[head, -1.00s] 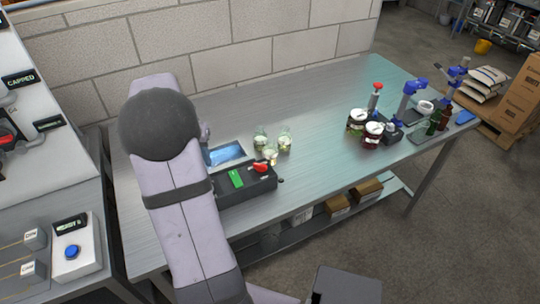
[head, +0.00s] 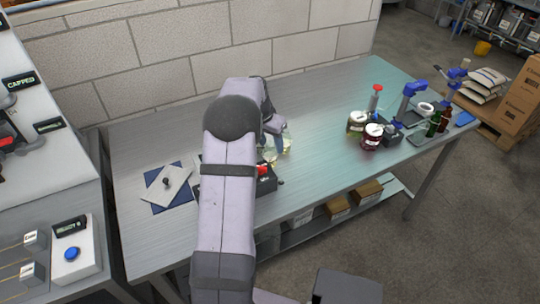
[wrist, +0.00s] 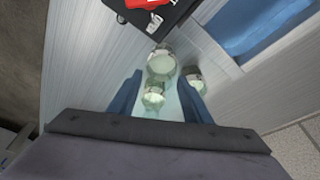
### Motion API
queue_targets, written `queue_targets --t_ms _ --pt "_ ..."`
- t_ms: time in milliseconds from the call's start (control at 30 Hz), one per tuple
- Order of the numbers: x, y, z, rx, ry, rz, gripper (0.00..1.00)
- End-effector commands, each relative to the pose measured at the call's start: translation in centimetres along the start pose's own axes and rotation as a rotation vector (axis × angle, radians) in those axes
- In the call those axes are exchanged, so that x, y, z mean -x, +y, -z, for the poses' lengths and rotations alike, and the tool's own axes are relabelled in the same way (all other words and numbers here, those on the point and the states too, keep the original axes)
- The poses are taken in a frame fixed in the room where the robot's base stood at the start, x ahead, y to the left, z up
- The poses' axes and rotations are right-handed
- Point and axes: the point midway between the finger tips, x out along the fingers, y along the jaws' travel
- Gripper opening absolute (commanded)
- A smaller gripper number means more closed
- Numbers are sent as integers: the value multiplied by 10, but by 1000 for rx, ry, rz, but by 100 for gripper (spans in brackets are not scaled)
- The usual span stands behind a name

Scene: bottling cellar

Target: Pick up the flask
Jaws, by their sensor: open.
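Three small clear glass vessels with pale greenish contents stand close together on the bench; I cannot tell for sure which is the flask. In the wrist view, one glass vessel (wrist: 153,98) shows between the fingers, a larger one (wrist: 161,62) just beyond the fingertips, and a third (wrist: 196,80) beside the right finger. My gripper (wrist: 160,78) is open and empty above them. In the head view, glass (head: 287,138) shows partly beside my arm, which hides the rest of the group and most of the gripper.
A black box with a red part (head: 265,182) stands just in front of the glass, partly hidden by my arm. Lidded jars (head: 371,137) and bottles (head: 433,124) stand further right. The bench (head: 320,110) between is clear.

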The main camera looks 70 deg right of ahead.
Motion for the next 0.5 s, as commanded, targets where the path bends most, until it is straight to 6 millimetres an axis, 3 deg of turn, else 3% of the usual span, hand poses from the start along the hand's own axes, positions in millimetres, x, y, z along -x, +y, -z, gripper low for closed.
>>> queue_targets --t_ms 267,500 --pt "-8 0 -1 1 -1 -1 45" --pt "-37 -1 -6 1 -2 -2 45"
